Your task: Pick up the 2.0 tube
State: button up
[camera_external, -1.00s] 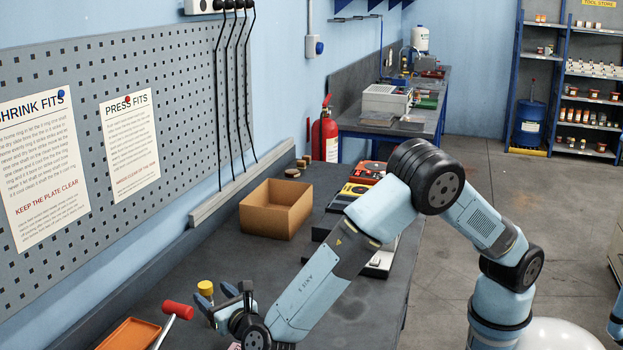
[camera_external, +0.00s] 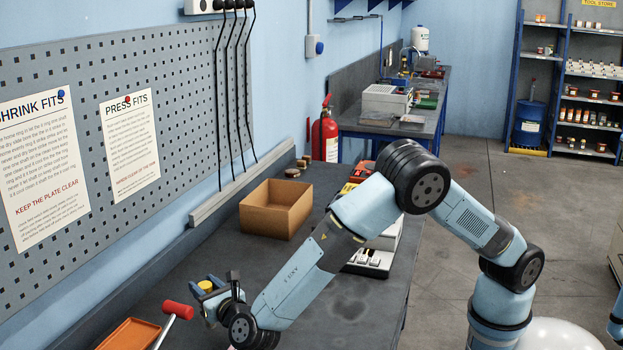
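A small item with a round yellow cap (camera_external: 205,286) stands on the dark bench. No 2.0 marking is readable, so I cannot tell whether it is the 2.0 tube. My gripper (camera_external: 211,295) is low over the bench, with its blue fingers spread apart. From this side they appear on either side of the yellow-capped item. Whether they touch it is unclear. The lower part of the item is hidden behind the gripper.
An open cardboard box (camera_external: 275,211) stands farther back. A white device (camera_external: 370,261) is at the right edge. The bench between box and gripper is clear.

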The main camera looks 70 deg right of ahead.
grip_shut()
jog(key=shift+r, duration=0.15)
